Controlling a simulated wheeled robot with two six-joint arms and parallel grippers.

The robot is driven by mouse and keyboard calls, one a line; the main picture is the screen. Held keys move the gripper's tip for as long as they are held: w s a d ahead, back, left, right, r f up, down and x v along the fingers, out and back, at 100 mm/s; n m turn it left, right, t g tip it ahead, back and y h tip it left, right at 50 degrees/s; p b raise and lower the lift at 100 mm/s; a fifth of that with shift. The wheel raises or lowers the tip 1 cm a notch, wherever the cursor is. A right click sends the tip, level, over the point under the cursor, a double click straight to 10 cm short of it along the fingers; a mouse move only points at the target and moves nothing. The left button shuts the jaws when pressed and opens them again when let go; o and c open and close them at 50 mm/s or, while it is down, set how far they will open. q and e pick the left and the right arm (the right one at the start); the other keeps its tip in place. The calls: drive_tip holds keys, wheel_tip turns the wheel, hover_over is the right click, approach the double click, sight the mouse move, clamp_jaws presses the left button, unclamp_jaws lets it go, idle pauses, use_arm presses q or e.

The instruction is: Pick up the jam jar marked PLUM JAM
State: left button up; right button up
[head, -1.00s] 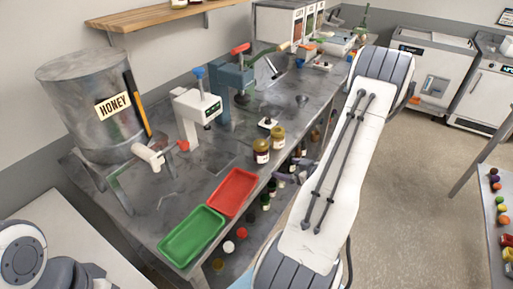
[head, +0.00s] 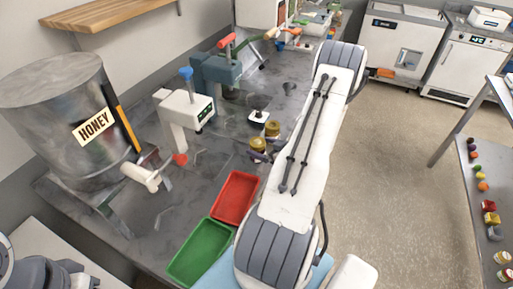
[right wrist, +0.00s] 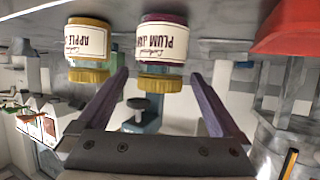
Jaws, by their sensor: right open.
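The jar marked PLUM JAM (right wrist: 163,45) has a gold lid, dark contents and a cream label. It appears upside down in the right wrist view, between the fingertips and just ahead of them. In the head view I take it to be the nearer gold-lidded jar (head: 258,145), beside the red tray. My right gripper (right wrist: 158,77) is open and empty. In the head view it is mostly hidden by my right arm; a purple finger (head: 257,157) shows by the jar. Whether it touches the jar, I cannot tell. My left gripper is not in view.
A jar marked APPLE (right wrist: 88,45) stands close beside the plum jar, also in the head view (head: 272,128). The red tray (head: 237,198) and green tray (head: 202,252) lie nearer me. A honey drum (head: 60,120) and white dispenser (head: 185,110) stand to the left.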

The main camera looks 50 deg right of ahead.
drive_tip(key=p+x, duration=0.2)
drive_tip(key=x, duration=0.3)
drive_tip(key=shift+p, duration=0.3)
drive_tip(key=shift+w+f, duration=0.15)
drive_tip(key=shift+w, duration=0.05)
clamp_jaws()
